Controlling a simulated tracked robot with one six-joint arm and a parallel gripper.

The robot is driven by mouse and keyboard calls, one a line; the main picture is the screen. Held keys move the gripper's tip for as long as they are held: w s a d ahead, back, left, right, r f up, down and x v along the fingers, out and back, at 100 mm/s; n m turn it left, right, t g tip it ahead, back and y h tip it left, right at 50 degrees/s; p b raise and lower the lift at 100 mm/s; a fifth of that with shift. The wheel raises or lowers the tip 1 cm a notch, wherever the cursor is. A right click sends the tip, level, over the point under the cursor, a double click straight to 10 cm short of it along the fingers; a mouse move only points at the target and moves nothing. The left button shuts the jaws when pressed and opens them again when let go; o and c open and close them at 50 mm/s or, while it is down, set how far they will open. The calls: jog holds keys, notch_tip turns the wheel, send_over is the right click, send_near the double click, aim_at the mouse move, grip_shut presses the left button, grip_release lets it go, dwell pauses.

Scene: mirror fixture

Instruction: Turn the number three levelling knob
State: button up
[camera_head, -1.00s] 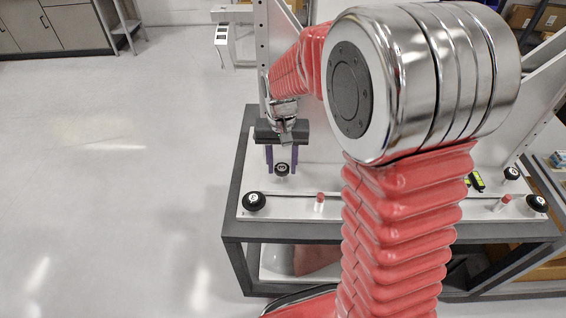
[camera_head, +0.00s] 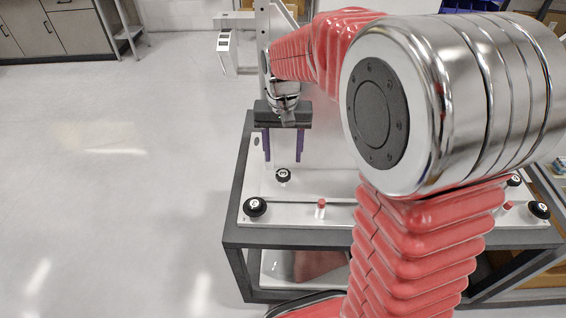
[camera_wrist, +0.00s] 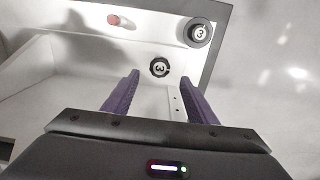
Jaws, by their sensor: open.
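A small black knob (camera_head: 283,175) with a white label stands on the white fixture plate. In the wrist view this knob (camera_wrist: 159,67) shows what looks like a sideways 3. A larger black knob (camera_head: 255,207) sits at the plate's front left corner and also shows in the wrist view (camera_wrist: 199,33); its digit resembles a 3, but I cannot be sure. My gripper (camera_head: 283,160) is open and empty, purple fingers pointing down above and behind the small knob. In the wrist view the knob lies just beyond the gap between the fingertips (camera_wrist: 161,78).
A red-topped peg (camera_head: 321,205) stands on the plate, right of the small knob. Two more black knobs (camera_head: 514,180) (camera_head: 539,210) are at the right. A white upright panel (camera_head: 336,160) rises behind. Floor on the left is clear.

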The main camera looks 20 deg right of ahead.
notch_tip(320, 180, up, 7)
dwell(0.3)
jog(key=shift+f, duration=0.1)
dwell(0.4)
jog(key=s+r+n+t, duration=0.1)
jog(key=s+n+t, duration=0.2)
jog(key=s, duration=1.7)
jog(key=shift+a+r+n+t, duration=0.2)
jog(key=shift+r+n+t, duration=0.15)
jog(key=shift+t, duration=0.95)
